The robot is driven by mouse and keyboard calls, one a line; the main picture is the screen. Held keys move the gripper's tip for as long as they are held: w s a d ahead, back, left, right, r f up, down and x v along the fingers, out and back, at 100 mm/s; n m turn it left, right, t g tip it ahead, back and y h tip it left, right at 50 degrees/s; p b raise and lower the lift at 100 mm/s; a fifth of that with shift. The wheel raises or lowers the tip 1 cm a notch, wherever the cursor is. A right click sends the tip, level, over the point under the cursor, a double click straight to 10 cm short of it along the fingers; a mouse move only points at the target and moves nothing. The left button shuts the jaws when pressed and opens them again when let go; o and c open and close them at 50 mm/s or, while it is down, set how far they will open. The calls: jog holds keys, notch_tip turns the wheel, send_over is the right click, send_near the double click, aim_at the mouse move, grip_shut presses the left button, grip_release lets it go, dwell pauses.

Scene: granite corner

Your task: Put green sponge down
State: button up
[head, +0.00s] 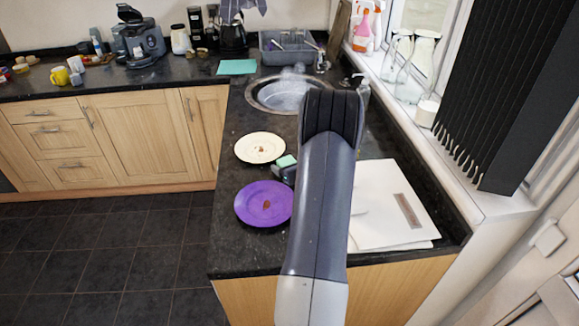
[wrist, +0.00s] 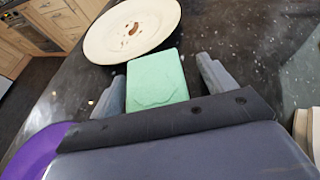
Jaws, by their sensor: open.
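The green sponge (wrist: 157,78) lies between the two fingers of my gripper (wrist: 163,88) in the wrist view, with a visible gap on each side. My gripper is open. In the head view a small part of the sponge (head: 286,161) shows beside my gripper (head: 284,172), just right of the plates. My arm hides much of the gripper there. The sponge appears to rest on the dark counter (head: 228,215), though its underside is hidden.
A cream plate (head: 260,148) with brown residue is close beyond the sponge. A purple plate (head: 263,204) is nearer, to the left. A white board (head: 395,205) lies right of my arm. The sink (head: 278,95) and a teal cloth (head: 237,67) are farther back.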

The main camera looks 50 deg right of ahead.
jog(key=shift+c, duration=0.4)
jog(key=c, duration=1)
